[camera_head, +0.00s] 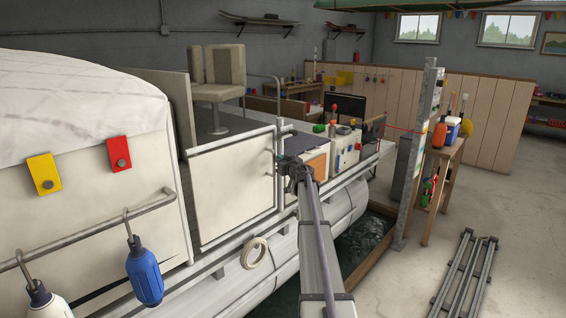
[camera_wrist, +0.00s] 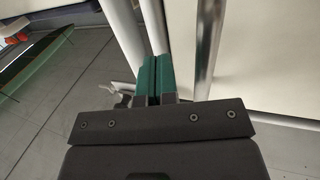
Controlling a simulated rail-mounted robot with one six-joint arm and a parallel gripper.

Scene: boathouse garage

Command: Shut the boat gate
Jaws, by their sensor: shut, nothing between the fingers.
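The boat gate (camera_head: 235,187) is a cream panel in a silver tube frame on the near side of the boat. Its right edge stands close to a silver post (camera_head: 280,140); I cannot tell whether a narrow gap or a latch lies there. My gripper (camera_head: 290,163) is at that right edge, partly hidden by my arm. In the wrist view, my gripper's green fingers (camera_wrist: 153,68) are together with nothing between them. A silver tube (camera_wrist: 208,45) and a cream panel (camera_wrist: 265,50) are just right of them. Contact is unclear.
Blue (camera_head: 144,273) and white (camera_head: 43,300) fenders hang from a rail at the left. A ring (camera_head: 254,253) hangs below the gate. Water (camera_head: 365,243) lies beside the hull. Metal rails (camera_head: 465,270) lie on otherwise clear floor.

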